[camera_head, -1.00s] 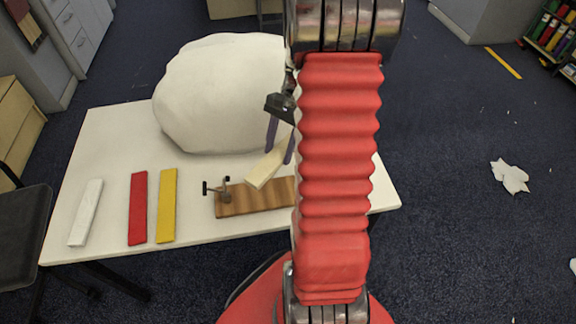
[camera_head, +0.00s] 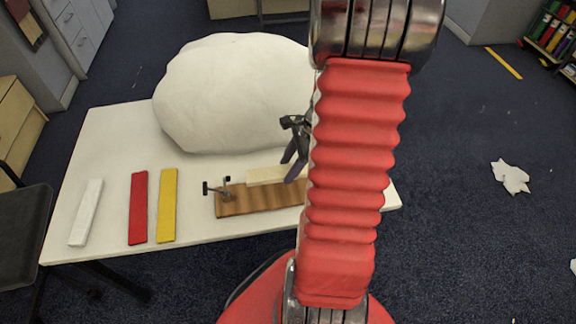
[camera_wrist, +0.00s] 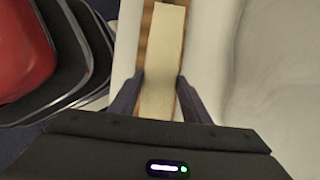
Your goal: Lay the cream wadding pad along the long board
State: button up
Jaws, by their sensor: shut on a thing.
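The cream wadding pad (camera_head: 266,175) is a long pale strip, held about level and nearly parallel to the long board. In the wrist view the pad (camera_wrist: 164,50) runs away from between my fingers, above the wooden board (camera_wrist: 146,42). My gripper (camera_head: 293,168) is shut on the pad across its width; its fingertips show in the wrist view (camera_wrist: 158,88). The brown long board (camera_head: 258,201) lies on the table with a dark metal clamp (camera_head: 222,188) at its left end. Its right end is hidden behind my arm. I cannot tell whether the pad touches the board.
A big white bulky mound (camera_head: 232,95) fills the table behind the board. White (camera_head: 86,212), red (camera_head: 138,207) and yellow (camera_head: 167,205) strips lie to the left on the pale table (camera_head: 108,140). The front table edge is close to the board.

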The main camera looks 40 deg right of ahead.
jog(key=shift+f, duration=4.1)
jog(key=o, duration=1.2)
jog(key=shift+r, duration=0.1)
jog(key=v, duration=1.3)
jog(key=shift+d+r, duration=0.2)
jog(key=shift+r, duration=0.05)
jog(key=shift+n, duration=0.3)
